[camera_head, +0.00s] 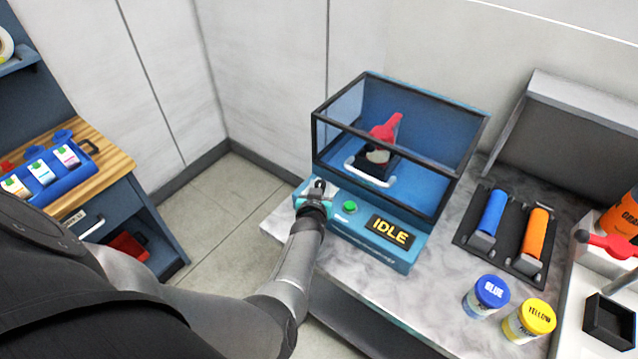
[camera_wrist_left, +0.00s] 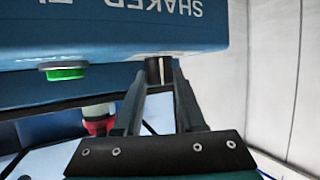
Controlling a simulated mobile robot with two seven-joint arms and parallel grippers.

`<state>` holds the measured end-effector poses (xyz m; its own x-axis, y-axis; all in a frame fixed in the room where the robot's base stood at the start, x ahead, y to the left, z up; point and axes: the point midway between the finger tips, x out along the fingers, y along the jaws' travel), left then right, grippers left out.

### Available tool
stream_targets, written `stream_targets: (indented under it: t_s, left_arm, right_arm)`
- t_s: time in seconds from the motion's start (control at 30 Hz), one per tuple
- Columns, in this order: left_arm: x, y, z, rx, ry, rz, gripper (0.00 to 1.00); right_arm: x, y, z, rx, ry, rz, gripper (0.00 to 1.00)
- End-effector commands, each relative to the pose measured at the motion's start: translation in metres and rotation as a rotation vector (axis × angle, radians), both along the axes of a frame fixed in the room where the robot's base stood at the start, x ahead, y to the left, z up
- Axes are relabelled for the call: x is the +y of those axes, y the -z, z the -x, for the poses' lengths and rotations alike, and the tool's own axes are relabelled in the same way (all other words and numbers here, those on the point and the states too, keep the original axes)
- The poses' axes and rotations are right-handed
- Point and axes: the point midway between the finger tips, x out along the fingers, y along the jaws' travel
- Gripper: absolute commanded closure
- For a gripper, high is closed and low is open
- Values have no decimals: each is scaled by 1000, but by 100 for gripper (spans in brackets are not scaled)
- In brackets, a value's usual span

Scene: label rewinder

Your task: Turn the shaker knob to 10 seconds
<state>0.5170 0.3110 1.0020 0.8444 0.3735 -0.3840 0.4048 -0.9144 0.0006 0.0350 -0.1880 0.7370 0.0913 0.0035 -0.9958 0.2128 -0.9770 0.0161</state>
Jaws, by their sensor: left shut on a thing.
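The shaker (camera_head: 375,250) is a blue machine with a clear, dark-framed hood on the grey marbled bench. Its front panel has a green button (camera_head: 349,207) and a display (camera_head: 391,232) that reads IDLE. My left gripper (camera_head: 319,187) is at the panel's left end, left of the button, and hides most of the knob in the head view. In the left wrist view, my left gripper (camera_wrist_left: 160,82) is shut on the dark round knob (camera_wrist_left: 158,70). The knob's marks and pointer cannot be read. My right gripper is not in view.
A red-topped bottle (camera_head: 385,130) lies tilted in a holder under the hood. Blue (camera_head: 486,297) and yellow (camera_head: 529,322) jars stand at the bench's front right. Behind them is a black rack (camera_head: 508,235) with blue and orange rollers. A blue rack (camera_head: 45,178) stands at left.

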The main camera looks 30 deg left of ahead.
Motion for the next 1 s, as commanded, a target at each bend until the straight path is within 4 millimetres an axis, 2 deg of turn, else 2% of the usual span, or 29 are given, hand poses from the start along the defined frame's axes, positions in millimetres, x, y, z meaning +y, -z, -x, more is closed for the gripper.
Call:
stream_targets:
  t_s: [0.7,0.73,1.0]
  left_arm:
    - [0,-2,-2,-6,-51,-2,100]
    - [0,-2,-2,-6,-51,-2,60]
    - [0,-1,-1,-3,-51,-2,31]
  right_arm:
    - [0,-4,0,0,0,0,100]
    - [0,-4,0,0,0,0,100]
    - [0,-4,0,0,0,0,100]
